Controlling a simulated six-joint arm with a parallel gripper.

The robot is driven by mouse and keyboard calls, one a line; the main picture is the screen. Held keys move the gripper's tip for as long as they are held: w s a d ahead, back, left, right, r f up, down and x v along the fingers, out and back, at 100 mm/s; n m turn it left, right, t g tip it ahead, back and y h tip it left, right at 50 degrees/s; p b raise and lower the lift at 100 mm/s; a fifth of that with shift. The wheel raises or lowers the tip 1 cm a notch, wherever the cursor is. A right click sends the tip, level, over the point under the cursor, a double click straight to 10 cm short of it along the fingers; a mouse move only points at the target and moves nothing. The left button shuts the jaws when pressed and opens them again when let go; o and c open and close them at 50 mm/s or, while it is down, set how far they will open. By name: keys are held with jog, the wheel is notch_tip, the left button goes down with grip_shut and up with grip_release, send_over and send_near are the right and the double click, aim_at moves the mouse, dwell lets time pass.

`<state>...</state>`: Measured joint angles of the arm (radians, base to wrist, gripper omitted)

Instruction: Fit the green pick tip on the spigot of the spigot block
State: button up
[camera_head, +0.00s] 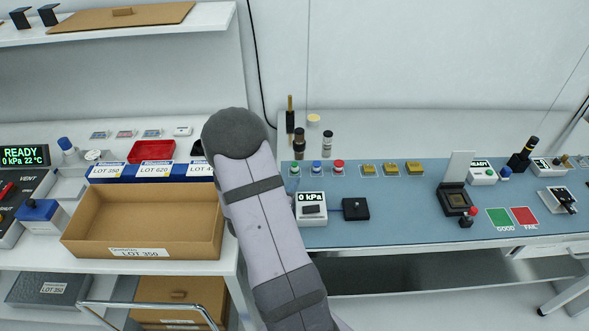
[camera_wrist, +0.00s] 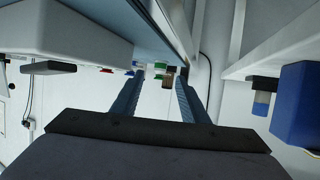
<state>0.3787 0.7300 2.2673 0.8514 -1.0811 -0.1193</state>
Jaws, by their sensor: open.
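The green pick tip (camera_head: 295,168) stands at the left end of a row of small holders on the blue bench mat in the head view, beside a blue and a red one. The spigot block (camera_head: 355,208) is a small black block in front of this row, with a small raised part on top. My gripper (camera_wrist: 158,92) shows in the wrist view with its two fingers apart and nothing between them. In the head view my arm hides it. Small coloured things show beyond the fingertips in the wrist view, too small to tell apart surely.
A 0 kPa gauge (camera_head: 311,208) stands just left of the spigot block. Dark-capped bottles (camera_head: 299,143) stand behind the row. Several yellow pieces (camera_head: 391,168) lie to the right. A cardboard tray (camera_head: 145,222) is left of my arm.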

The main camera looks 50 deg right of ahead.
aim_at(294, 170)
jog(key=shift+p+x, duration=1.5)
jog(key=shift+x, duration=2.15)
jog(key=shift+w+r, duration=0.1)
jog(key=shift+r, duration=0.05)
grip_shut()
